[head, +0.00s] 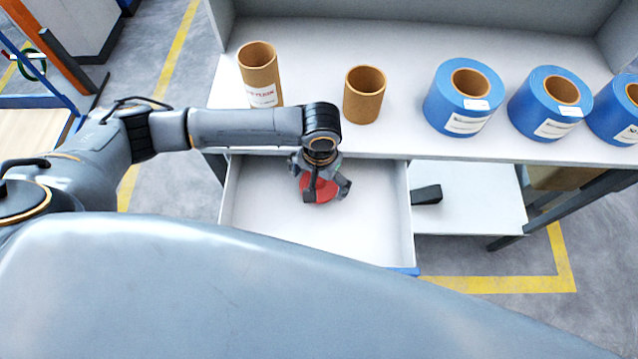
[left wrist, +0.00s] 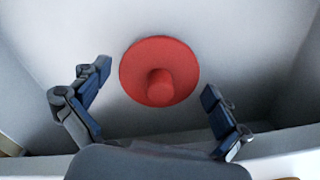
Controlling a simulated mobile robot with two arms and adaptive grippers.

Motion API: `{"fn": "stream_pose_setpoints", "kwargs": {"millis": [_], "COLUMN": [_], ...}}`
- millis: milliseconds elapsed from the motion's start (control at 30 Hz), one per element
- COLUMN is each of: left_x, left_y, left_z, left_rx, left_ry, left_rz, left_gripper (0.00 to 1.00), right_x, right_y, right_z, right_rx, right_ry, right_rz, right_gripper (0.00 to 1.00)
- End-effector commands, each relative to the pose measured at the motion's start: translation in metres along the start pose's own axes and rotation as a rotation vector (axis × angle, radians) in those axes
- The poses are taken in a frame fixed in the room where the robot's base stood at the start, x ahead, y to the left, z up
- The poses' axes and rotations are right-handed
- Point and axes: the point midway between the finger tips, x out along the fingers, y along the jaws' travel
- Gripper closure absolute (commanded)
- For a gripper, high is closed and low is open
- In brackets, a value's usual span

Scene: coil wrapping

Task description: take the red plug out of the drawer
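The red plug (left wrist: 160,72) is a round disc with a short knob, lying on the floor of the open drawer. In the head view the red plug (head: 318,190) is partly hidden under my left gripper (head: 322,192). In the left wrist view my left gripper (left wrist: 155,103) is open, its two fingers apart on either side of the plug's near part, with nothing between them held. The drawer (head: 255,215) is white and pulled out below the table. My right gripper is not seen.
On the table (head: 310,60) stand two brown cardboard tubes (head: 258,70) (head: 364,95) and several blue tape rolls (head: 462,97). A lower shelf (head: 465,190) with a dark block (head: 427,194) is right of the drawer. The rest of the drawer floor is clear.

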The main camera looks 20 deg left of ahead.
Motion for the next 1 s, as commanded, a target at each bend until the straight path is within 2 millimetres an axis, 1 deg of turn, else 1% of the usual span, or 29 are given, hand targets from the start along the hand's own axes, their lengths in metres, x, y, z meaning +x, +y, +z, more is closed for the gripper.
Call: {"fn": "stream_pose_setpoints", "kwargs": {"millis": [33, 67, 100, 167, 200, 500, 667, 833, 967, 1000], "left_x": [0.000, 0.000, 0.000, 0.000, 0.000, -0.001, -0.010, -0.034, -0.057, -0.066], "left_y": [0.000, 0.000, 0.000, 0.000, 0.000, 0.000, 0.000, 0.000, 0.007, 0.009], "left_z": [0.000, 0.000, 0.000, 0.000, 0.000, 0.000, -0.001, 0.000, 0.019, 0.026], "left_rx": [0.000, 0.000, 0.000, 0.000, 0.000, 0.000, 0.000, 0.000, 0.004, 0.004], "left_ry": [0.000, 0.000, 0.000, 0.000, 0.000, 0.000, 0.002, 0.003, 0.002, 0.002], "left_rz": [0.000, 0.000, 0.000, 0.000, 0.000, 0.000, 0.001, 0.003, 0.004, 0.005], "left_gripper": [0.14, 0.20, 0.29, 0.41, 0.49, 0.49, 0.49, 0.49, 0.49, 0.49], "right_x": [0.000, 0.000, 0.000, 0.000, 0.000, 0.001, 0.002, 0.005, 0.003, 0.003], "right_y": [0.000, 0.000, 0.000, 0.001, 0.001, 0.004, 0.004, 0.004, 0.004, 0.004], "right_z": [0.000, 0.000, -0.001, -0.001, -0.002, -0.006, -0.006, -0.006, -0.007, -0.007], "right_rx": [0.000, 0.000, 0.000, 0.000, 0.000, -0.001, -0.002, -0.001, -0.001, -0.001], "right_ry": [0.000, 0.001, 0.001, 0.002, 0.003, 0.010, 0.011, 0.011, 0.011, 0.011], "right_rz": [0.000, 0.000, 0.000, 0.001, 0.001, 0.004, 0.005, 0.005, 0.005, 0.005], "right_gripper": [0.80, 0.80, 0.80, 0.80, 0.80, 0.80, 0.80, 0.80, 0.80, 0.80]}}
